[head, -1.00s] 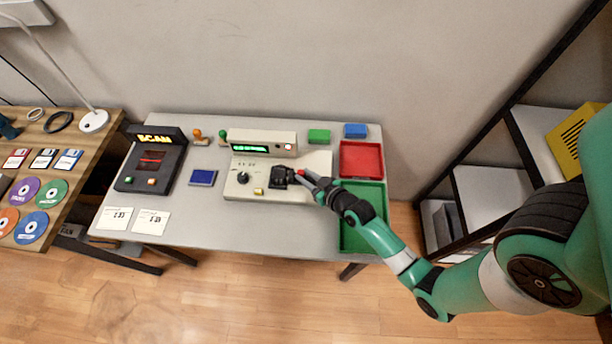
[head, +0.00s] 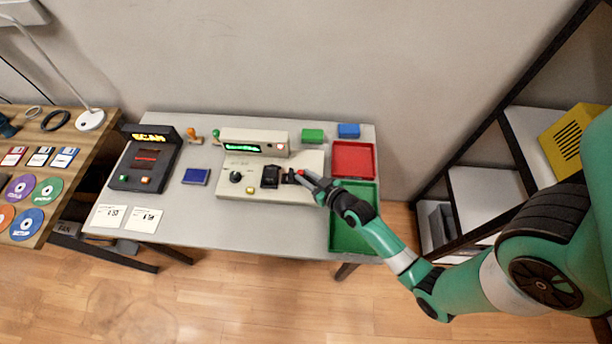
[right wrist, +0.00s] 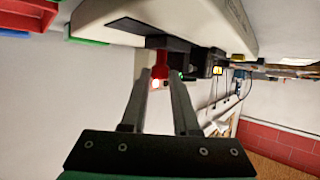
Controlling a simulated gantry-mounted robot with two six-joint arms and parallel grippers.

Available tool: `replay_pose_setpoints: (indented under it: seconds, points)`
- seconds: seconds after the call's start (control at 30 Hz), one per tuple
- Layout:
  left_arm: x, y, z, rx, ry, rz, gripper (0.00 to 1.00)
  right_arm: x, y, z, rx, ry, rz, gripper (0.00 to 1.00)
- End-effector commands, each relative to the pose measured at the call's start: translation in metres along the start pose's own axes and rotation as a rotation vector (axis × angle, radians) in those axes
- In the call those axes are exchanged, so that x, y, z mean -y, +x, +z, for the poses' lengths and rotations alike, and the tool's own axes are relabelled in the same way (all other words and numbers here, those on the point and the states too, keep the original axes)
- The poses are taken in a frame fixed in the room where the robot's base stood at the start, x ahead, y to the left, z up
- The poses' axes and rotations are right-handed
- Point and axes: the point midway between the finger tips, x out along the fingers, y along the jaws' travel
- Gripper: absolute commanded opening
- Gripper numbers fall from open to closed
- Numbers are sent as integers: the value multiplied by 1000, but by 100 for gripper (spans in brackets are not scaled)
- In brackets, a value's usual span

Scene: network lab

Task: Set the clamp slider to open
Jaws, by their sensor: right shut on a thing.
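The clamp slider has a red knob (head: 302,173) on a dark carriage (head: 289,177) at the right part of the beige test unit (head: 228,190). A black block (head: 270,176) stands just left of the carriage, with a small gap between them. My right gripper (head: 308,178) comes in from the right and is shut on the red knob. In the right wrist view the red knob (right wrist: 160,57) sits between the tips of the right gripper (right wrist: 161,78). The fingers partly hide the slider's track in the head view. My left gripper is not in view.
The unit has a lit green display (head: 243,148), a black dial (head: 236,176) and a yellow button (head: 250,190). Red (head: 335,160) and green (head: 335,240) trays lie at the right. A black scanner (head: 125,180) stands at the left. The table front is mostly clear.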

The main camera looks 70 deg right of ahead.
Motion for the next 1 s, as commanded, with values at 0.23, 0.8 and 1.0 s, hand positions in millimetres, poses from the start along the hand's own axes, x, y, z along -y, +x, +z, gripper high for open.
replay_pose_setpoints:
  seconds: [0.23,0.8,1.0]
  points:
    - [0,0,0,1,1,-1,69,-3,-1,1,2,-1,8,38]
    - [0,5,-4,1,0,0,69,-2,-17,0,4,0,6,60]
    - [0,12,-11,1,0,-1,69,-2,-64,0,5,1,7,60]
